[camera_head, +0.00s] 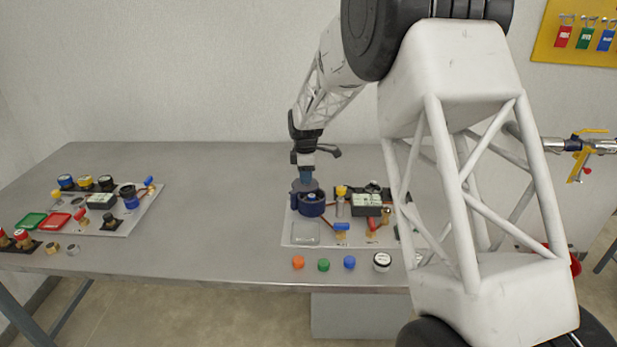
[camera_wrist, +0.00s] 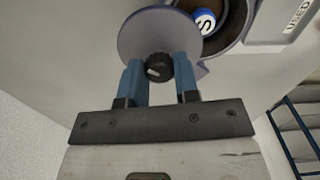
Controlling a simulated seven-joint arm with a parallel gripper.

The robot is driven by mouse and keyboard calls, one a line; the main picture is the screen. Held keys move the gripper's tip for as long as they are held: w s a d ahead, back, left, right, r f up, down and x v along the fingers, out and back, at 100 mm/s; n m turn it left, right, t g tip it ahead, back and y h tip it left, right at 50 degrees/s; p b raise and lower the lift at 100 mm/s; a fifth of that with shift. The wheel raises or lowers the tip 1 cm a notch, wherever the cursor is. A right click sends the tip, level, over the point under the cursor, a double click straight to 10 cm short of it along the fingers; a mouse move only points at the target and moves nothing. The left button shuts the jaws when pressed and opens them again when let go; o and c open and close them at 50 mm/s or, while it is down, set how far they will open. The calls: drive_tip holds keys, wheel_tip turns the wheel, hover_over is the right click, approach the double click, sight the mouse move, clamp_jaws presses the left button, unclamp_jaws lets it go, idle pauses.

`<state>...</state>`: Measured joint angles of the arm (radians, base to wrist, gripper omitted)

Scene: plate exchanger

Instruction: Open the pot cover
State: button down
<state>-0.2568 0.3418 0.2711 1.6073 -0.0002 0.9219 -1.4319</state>
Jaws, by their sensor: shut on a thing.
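The pot (camera_head: 312,208) is a dark blue round vessel on the right-hand white board in the head view. In the wrist view the pot (camera_wrist: 242,30) is partly seen, with its mouth uncovered and a blue and white item marked S inside. The pot cover (camera_wrist: 133,38) is a grey disc with a black knob (camera_wrist: 158,67). My gripper (camera_wrist: 160,76) is shut on the knob, its two blue fingers on either side. The cover is off to the side of the pot's mouth in the wrist view. In the head view my gripper (camera_head: 306,176) is just above the pot.
A white board (camera_head: 287,230) carries the pot, a black meter box (camera_head: 366,204), a blue-handled valve (camera_head: 342,227) and a clear tray (camera_head: 305,234). Orange, green and blue caps (camera_head: 349,262) stand along the front edge. The table's middle (camera_head: 220,215) is clear.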

sight(296, 181)
drive_tip(key=n, duration=0.1)
drive_tip(key=a+n, duration=0.1)
drive_tip(key=shift+w+a+n, duration=0.2)
drive_tip(key=shift+w+n, duration=0.2)
drive_tip(key=a+n, duration=0.1)
drive_tip(key=n, duration=0.2)
drive_tip(key=shift+w+a+n, duration=0.2)
drive_tip(key=shift+a+n, duration=0.1)
drive_tip(key=shift+a, duration=0.05)
drive_tip(key=shift+s+a+n, duration=0.1)
drive_tip(key=shift+a+n, duration=0.45)
drive_tip(key=shift+n, duration=0.6)
drive_tip(key=shift+s+a+n, duration=0.15)
drive_tip(key=shift+a+n, duration=0.4)
drive_tip(key=shift+n, duration=0.55)
drive_tip(key=shift+s+a+n, duration=0.1)
drive_tip(key=shift+a+n, duration=0.45)
drive_tip(key=shift+n, duration=0.6)
drive_tip(key=c, duration=0.8)
unclamp_jaws()
drive_tip(key=shift+c, duration=0.2)
wheel_tip(296, 181, up, 8)
